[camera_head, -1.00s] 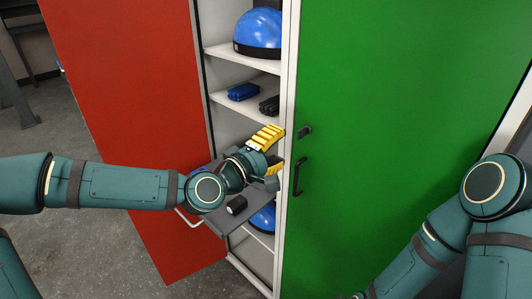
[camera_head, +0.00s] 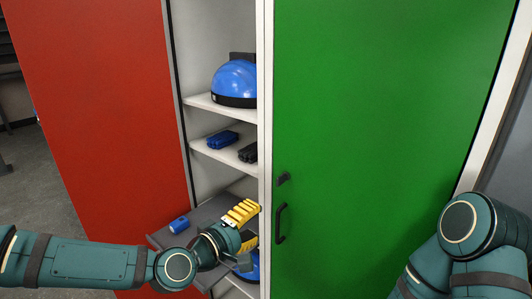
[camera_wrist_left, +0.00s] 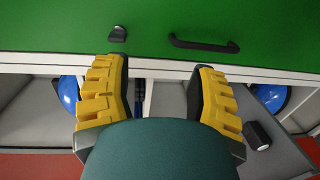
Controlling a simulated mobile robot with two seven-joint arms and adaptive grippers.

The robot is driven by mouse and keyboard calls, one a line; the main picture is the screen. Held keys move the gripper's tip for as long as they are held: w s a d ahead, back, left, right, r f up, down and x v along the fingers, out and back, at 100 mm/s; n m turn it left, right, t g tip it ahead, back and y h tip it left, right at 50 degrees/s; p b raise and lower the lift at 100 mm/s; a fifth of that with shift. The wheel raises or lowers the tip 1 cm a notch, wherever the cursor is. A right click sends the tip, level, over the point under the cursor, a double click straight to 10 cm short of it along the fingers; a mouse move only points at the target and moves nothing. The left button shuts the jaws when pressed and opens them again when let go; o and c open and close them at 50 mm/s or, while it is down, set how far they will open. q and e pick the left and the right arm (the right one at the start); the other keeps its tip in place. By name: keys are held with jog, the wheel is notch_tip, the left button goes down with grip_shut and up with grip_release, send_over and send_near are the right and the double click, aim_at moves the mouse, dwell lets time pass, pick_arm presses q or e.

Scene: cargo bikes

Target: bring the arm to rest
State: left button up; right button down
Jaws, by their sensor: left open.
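My left arm comes in from the left in the head view. Its gripper (camera_head: 242,213) has yellow ridged finger pads and is in front of the open part of the cabinet, left of the green door (camera_head: 380,130). In the left wrist view the two yellow fingers (camera_wrist_left: 160,80) are spread wide, with nothing between them. The fingertips point toward the green door's lower edge in that view. My right arm shows at the lower right of the head view; its gripper is out of frame.
A red door (camera_head: 100,120) stands open at the left. Shelves hold a blue helmet (camera_head: 234,83), a blue item (camera_head: 222,139) and a black item (camera_head: 248,152). A grey tray (camera_head: 160,239) under the gripper bears a blue can (camera_head: 180,224). The green door has a black handle (camera_head: 280,223).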

pick_arm(q)
jog(key=s+d+f+m+g+y, duration=0.1)
jog(key=s+d+f+g, duration=0.1)
jog(key=f, duration=0.5)
jog(key=s+d+f+m+g, duration=0.1)
jog(key=s+f+m+g, duration=0.1)
jog(key=f, duration=0.6)
jog(key=s+a+f+m+g+y, duration=0.2)
jog(key=s+f, duration=0.4)
jog(key=f, duration=0.4)
jog(key=s+a+f+m+g+y, duration=0.3)
jog(key=s+f, duration=0.4)
jog(key=f, duration=0.3)
jog(key=shift+s+a+f+m+g, duration=0.3)
jog(key=shift+a+g, duration=0.6)
jog(key=shift+g, duration=0.3)
